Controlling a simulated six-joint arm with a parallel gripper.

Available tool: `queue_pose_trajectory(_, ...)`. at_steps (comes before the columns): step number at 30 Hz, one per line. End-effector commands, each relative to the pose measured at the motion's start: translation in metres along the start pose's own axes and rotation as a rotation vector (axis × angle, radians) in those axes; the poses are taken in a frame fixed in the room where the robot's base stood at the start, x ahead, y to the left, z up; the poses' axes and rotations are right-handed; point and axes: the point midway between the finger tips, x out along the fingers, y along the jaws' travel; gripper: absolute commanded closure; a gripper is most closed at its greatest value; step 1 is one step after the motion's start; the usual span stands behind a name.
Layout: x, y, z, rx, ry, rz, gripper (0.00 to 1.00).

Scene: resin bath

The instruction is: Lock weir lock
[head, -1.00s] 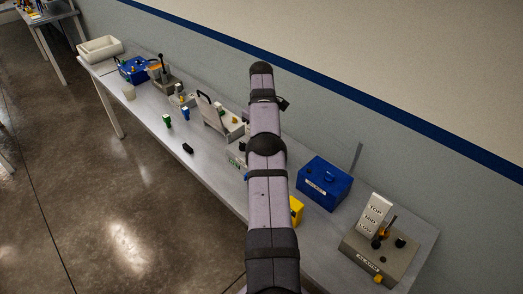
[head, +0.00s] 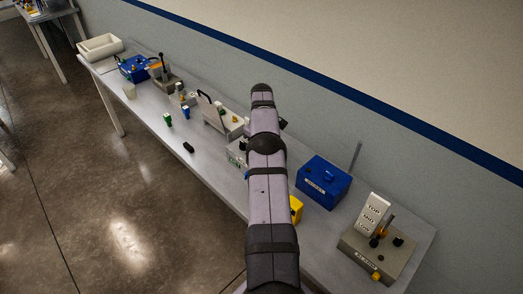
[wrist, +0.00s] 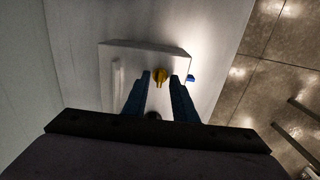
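In the wrist view a pale box (wrist: 125,62) has a yellow knob (wrist: 159,77) on it. A pale strip (wrist: 117,85) runs along the box's left side, and a small blue part (wrist: 191,78) shows at its right edge. My gripper (wrist: 160,75) has two blue fingers standing apart, one on each side of the knob; contact cannot be made out. A dark round part (wrist: 153,115) shows between the fingers, lower down. In the head view my arm hides the gripper. I cannot read a weir lock label on any box.
Right of my arm stand a blue box (head: 323,184), a partly hidden yellow object (head: 296,209) and a grey box (head: 375,254) with a lever and TOP/MID/LOW plate. Left are a plate fixture (head: 215,117), small blocks, a black item (head: 188,147) and a white bin (head: 100,46).

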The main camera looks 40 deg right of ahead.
Motion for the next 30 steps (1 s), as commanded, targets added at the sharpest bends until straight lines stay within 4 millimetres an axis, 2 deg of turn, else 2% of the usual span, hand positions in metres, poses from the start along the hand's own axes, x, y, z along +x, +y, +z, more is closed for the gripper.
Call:
queue_pose_trajectory(8,0.0028,-0.0001,0.0002,0.000,0.000,0.000,0.75)
queue_pose_trajectory(9,0.0027,-0.0001,0.0002,0.000,0.000,0.000,0.77)
queue_pose_trajectory(12,0.0026,-0.0001,0.0001,0.000,0.000,0.000,1.00)
queue_pose_trajectory(23,0.0027,-0.0002,-0.0001,0.017,0.000,0.000,1.00)
queue_pose_trajectory(30,0.0034,0.0003,-0.0006,0.111,0.001,0.001,1.00)
